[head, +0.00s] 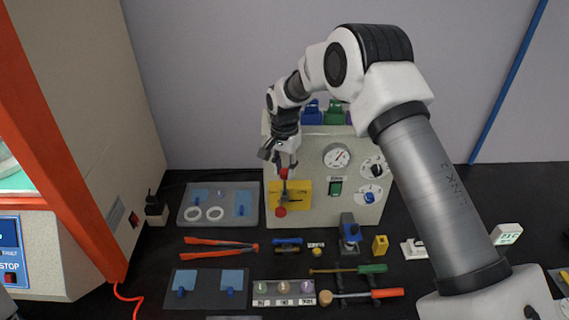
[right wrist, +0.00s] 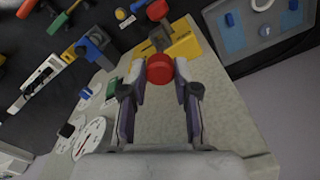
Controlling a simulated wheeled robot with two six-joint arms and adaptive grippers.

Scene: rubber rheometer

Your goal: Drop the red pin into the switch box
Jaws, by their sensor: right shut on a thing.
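My right gripper (head: 284,162) reaches down in front of the beige panel box and is shut on the red pin (head: 284,174). In the right wrist view the pin's round red head (right wrist: 160,68) sits between the two fingertips (right wrist: 160,74). Just below it is the yellow switch box (head: 301,193), on the front of the panel; it also shows in the right wrist view (right wrist: 186,45). A second red knob (head: 281,212) shows at the yellow box's lower edge. Whether the pin touches the box I cannot tell. My left gripper is out of view.
The beige panel box (head: 316,215) carries a gauge (head: 337,157) and dials right of the yellow box. A grey tray (head: 183,213) with white rings stands left of it. Red-handled pliers (head: 218,243) and several small tools lie in front on the black table.

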